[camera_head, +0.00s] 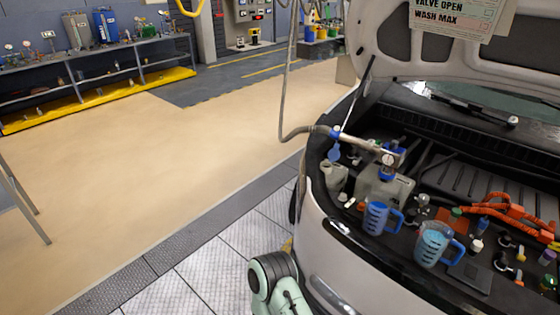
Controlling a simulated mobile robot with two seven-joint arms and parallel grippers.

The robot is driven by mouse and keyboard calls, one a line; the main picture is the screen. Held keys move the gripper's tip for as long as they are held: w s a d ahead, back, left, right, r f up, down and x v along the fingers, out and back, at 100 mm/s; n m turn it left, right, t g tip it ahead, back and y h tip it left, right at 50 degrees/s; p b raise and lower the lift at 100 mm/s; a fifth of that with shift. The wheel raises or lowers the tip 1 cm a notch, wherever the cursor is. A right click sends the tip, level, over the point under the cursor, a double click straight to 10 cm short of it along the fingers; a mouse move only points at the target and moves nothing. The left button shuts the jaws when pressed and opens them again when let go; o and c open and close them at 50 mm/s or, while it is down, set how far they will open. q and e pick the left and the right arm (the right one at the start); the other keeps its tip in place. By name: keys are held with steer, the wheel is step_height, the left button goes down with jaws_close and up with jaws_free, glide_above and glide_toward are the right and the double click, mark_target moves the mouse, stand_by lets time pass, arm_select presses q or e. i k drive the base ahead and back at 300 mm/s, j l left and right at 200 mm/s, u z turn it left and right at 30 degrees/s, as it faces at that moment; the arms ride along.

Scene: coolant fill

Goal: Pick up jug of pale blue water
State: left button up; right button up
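A clear jug with pale blue water (431,245) and a blue handle stands upright in the open front of the white car, toward the right of the head view. A second, solid-blue jug (376,218) with a handle stands to its left and slightly farther back. A pale green link of one of my arms shows at the bottom edge, left of the car. Neither of my grippers is in view, and nothing holds the jug.
Close around the jugs are a filling nozzle on a hose (350,139), a translucent tank (385,188), orange cables (505,212) and several small caps and bottles. The raised hood (480,72) overhangs the bay. The floor (160,185) left of the car is open.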

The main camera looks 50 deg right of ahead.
mark_target(434, 236)
steer(key=i+z, duration=0.15)
steer(key=z, duration=0.3)
steer(key=i+j+z, duration=0.1)
steer(key=z, duration=0.4)
steer(key=i+j+z, duration=0.15)
steer(key=z, duration=0.3)
